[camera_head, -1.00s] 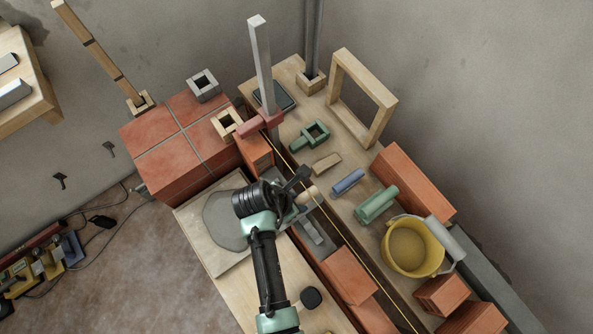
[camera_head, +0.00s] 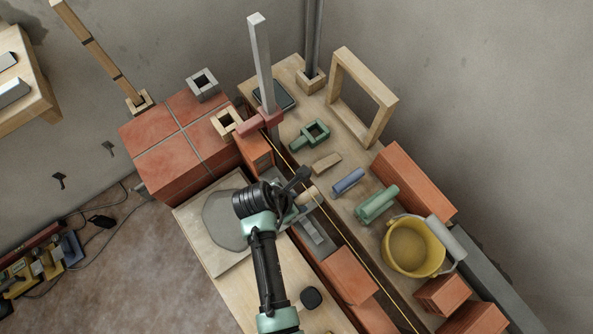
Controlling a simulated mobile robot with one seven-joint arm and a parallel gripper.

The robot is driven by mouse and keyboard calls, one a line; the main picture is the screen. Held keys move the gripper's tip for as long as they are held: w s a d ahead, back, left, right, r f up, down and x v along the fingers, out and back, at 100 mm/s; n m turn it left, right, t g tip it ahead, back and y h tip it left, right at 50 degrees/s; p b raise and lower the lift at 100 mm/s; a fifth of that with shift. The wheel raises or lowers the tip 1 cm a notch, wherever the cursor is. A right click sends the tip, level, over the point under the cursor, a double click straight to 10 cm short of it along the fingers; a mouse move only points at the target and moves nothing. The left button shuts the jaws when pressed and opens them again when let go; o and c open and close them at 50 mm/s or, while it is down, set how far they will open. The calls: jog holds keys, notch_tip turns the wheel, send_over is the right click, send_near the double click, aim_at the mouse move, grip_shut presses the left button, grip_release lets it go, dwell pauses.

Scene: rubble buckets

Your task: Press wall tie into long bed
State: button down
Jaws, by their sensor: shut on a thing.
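A grey strip that looks like a mortar bed (camera_head: 314,236) lies along the brick course just below the gripper. Bricks (camera_head: 349,274) continue the course toward the lower right.
A yellow line (camera_head: 345,239) runs along the course. A board with grey mortar (camera_head: 222,218) lies left of the gripper. A yellow bucket (camera_head: 412,248), green roller (camera_head: 377,204), blue cylinder (camera_head: 348,181) and wooden frame (camera_head: 362,95) occupy the right bench. A grey post (camera_head: 262,65) stands behind.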

jog(key=shift+f+b, duration=0.35)
jog(key=shift+f, duration=0.35)
dwell(0.5)
jog(key=shift+f+p, duration=0.35)
jog(key=shift+p, duration=1.05)
dwell(5.4)
